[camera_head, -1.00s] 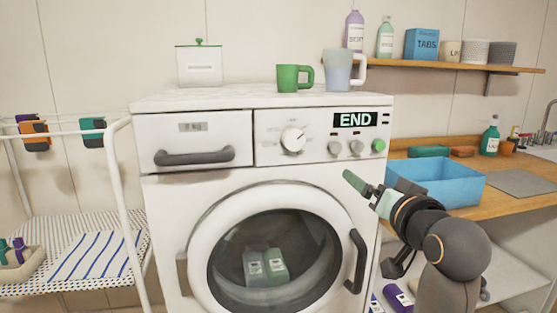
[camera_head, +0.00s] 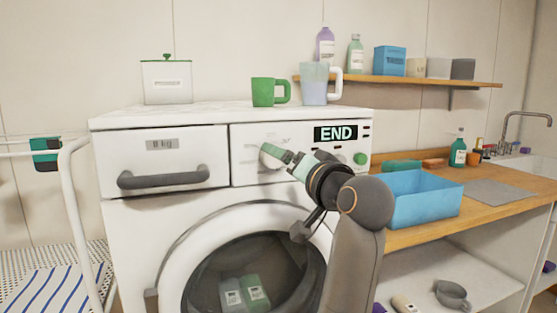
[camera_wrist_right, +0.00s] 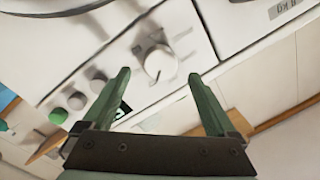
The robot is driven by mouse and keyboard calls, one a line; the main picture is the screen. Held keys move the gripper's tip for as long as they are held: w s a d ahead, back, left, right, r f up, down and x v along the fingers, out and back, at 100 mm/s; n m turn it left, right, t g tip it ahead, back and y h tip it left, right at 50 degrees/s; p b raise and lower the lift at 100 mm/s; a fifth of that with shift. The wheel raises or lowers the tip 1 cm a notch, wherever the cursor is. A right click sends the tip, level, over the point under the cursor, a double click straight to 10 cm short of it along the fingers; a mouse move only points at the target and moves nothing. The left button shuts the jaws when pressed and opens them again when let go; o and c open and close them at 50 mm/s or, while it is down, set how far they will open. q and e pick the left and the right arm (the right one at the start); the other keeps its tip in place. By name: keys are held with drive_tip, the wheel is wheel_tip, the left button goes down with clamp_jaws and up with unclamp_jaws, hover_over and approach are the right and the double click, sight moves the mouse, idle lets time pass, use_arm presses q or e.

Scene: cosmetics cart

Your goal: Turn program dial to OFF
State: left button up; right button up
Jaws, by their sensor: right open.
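The washing machine's control panel holds the round white program dial (camera_head: 266,158), partly covered by my right gripper in the head view. The right wrist view shows the dial (camera_wrist_right: 160,62) whole, with a pale pointer knob and small marks around it. My right gripper (camera_wrist_right: 158,74) is open, its two green fingers on either side of the dial in that view and pointing at the panel. I cannot tell whether they touch it. In the head view the right gripper (camera_head: 280,152) is at the dial. The display (camera_head: 336,133) reads END. My left gripper is out of view.
A green mug (camera_head: 263,92) and a pale cup (camera_head: 314,85) stand on top. A blue bin (camera_head: 425,200) sits on the wooden counter to the right. A drying rack stands at left.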

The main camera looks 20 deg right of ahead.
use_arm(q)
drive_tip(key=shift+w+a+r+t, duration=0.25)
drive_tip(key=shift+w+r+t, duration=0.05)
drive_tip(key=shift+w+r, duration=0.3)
use_arm(e)
drive_tip(key=shift+w+a, duration=0.15)
drive_tip(key=shift+w, duration=0.8)
drive_tip(key=shift+w+a, duration=0.1)
drive_tip(key=shift+w, duration=0.85)
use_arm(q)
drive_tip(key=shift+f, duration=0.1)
use_arm(e)
drive_tip(key=c, duration=1.4)
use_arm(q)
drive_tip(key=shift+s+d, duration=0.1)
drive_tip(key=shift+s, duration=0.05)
use_arm(e)
drive_tip(key=shift+o, duration=0.2)
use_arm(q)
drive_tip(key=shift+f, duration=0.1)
